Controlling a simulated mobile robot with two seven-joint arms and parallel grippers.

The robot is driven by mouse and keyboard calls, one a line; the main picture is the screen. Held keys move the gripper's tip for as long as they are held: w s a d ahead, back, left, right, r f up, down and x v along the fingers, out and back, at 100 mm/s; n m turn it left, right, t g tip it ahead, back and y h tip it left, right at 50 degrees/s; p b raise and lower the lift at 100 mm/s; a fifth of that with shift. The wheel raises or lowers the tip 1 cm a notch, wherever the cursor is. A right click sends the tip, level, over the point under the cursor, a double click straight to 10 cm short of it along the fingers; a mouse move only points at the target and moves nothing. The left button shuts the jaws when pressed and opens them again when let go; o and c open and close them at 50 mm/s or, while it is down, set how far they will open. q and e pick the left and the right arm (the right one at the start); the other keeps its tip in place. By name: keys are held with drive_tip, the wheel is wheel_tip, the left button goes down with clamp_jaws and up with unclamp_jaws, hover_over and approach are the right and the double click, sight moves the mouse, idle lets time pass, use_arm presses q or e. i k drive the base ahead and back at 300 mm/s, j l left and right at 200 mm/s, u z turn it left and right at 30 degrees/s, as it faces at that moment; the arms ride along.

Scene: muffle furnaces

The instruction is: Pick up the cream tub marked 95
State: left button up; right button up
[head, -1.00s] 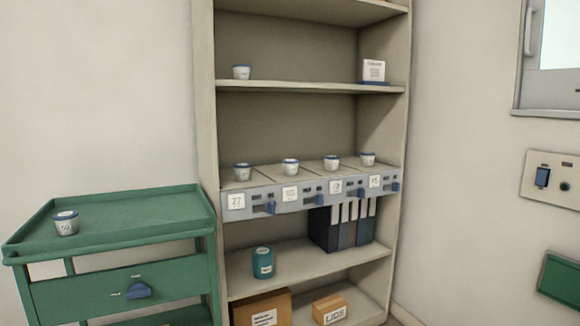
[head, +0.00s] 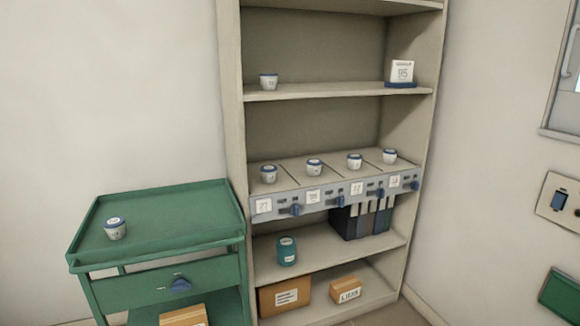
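Several small cream tubs with blue lids are in the head view, but their marks are too small to read with certainty. One tub (head: 115,229) stands on the green cart at the left. One tub (head: 268,81) stands on the upper shelf. Four-slot unit tops hold a row of tubs: the leftmost (head: 268,174), then a second (head: 314,168), a third (head: 354,161) and the rightmost (head: 389,156). A white card (head: 402,71) in a blue stand on the upper shelf appears to read 95. Neither of my grippers is in view.
The green cart (head: 160,263) stands left of the beige shelf unit (head: 232,150). Grey furnace units (head: 335,193) with blue knobs fill the middle shelf. Below are a teal jar (head: 287,251), binders (head: 365,219) and cardboard boxes (head: 285,297). The cart top is mostly clear.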

sight(314, 166)
drive_tip(key=l+u, duration=0.1)
drive_tip(key=u, duration=0.3)
drive_tip(key=i+l+u, duration=0.1)
drive_tip(key=u, duration=0.35)
drive_tip(key=l+u, duration=0.1)
drive_tip(key=u, duration=0.3)
drive_tip(key=i+l+u, duration=0.1)
drive_tip(key=l+u, duration=0.2)
drive_tip(key=l, duration=0.15)
drive_tip(key=l+u, duration=0.55)
drive_tip(key=l, duration=0.25)
drive_tip(key=k+l+u, duration=0.15)
drive_tip(key=l, duration=0.35)
drive_tip(key=l+u, duration=0.1)
drive_tip(key=l, duration=0.35)
drive_tip(key=k+l, duration=0.15)
drive_tip(key=l, duration=0.3)
drive_tip(key=u, duration=0.05)
